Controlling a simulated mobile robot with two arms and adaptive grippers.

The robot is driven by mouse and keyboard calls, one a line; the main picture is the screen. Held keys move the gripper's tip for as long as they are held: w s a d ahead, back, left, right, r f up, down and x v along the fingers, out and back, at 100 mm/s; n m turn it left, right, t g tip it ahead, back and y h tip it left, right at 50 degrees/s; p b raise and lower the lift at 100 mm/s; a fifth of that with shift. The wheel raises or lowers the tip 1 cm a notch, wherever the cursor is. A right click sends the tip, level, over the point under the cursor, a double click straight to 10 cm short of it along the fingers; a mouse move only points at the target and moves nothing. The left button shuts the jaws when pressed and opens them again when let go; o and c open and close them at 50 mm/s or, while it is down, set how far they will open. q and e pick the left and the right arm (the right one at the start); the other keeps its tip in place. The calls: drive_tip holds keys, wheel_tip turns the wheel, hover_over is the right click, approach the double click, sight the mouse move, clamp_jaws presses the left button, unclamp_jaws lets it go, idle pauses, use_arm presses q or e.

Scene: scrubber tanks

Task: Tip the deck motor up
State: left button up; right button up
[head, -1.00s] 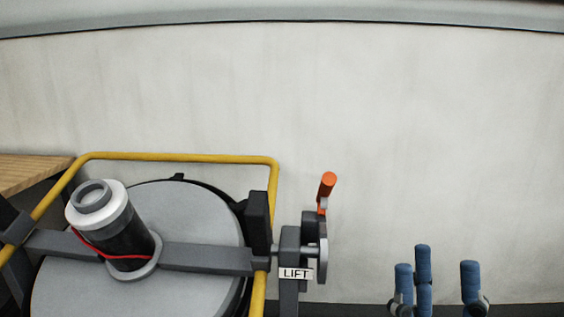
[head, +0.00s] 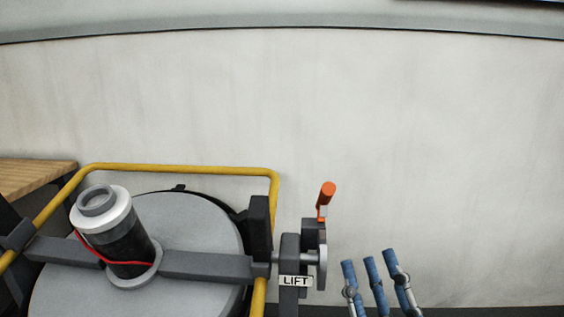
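The deck motor (head: 125,238) is a black and white cylinder with a red wire, standing slightly tilted on a dark crossbar (head: 205,264) over a round grey disc (head: 195,217). At the bar's right end is a crank with an orange handle (head: 326,193) pointing up, above a white LIFT label (head: 296,281). My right gripper (head: 371,272), with blue fingers spread apart, is open and empty. It is to the right of the crank and lower than the handle, not touching it. My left gripper is not in view.
A yellow tube frame (head: 180,168) surrounds the disc. A wooden surface (head: 35,176) is at the left edge. A pale wall (head: 420,130) stands behind. The space right of the crank is clear apart from my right gripper.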

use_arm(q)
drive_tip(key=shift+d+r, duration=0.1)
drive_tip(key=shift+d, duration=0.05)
